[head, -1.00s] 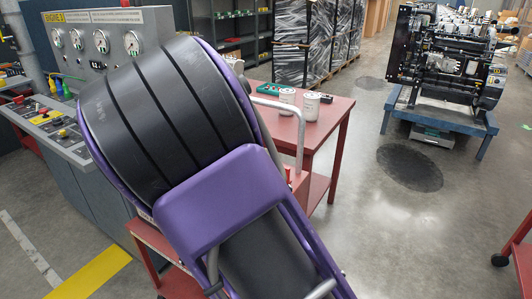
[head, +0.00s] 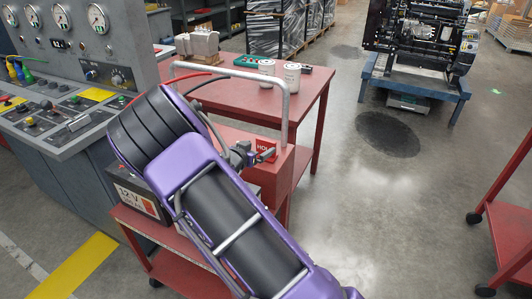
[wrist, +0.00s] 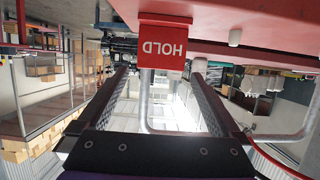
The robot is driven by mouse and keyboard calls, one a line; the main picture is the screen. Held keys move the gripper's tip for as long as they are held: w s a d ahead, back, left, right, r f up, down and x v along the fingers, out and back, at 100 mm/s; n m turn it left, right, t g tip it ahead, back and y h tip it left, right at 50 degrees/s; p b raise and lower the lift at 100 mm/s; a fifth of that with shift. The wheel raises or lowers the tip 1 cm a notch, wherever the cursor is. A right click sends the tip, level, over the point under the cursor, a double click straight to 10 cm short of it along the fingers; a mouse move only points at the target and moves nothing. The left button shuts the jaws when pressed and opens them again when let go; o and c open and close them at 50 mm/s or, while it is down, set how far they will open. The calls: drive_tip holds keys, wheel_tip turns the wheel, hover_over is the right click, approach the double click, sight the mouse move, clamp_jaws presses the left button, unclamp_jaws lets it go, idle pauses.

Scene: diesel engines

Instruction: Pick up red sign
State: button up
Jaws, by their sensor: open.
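The red sign (head: 265,147) is a small square plate with white lettering, at the upper part of the red cart. In the wrist view the red sign (wrist: 163,45) reads HOLD upside down, at the red surface along the top of the picture. My gripper (head: 262,157) is close to the sign's lower edge in the head view. In the wrist view my gripper (wrist: 163,72) is open, its two fingers apart with the sign ahead between their tips. Nothing is held. Contact with the sign cannot be told.
The red cart (head: 290,180) has a grey tube handle (head: 287,103) rising close behind the sign. A 12V battery (head: 138,197) sits on its shelf. A control console (head: 70,115) stands left, a red table (head: 312,100) behind. Open floor lies right, before the engine stand (head: 415,88).

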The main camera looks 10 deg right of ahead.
sight(265, 142)
drive_tip(key=shift+x, duration=3.5)
drive_tip(key=shift+w+r, duration=0.1)
drive_tip(key=shift+r, duration=0.05)
drive_tip(key=c, duration=1)
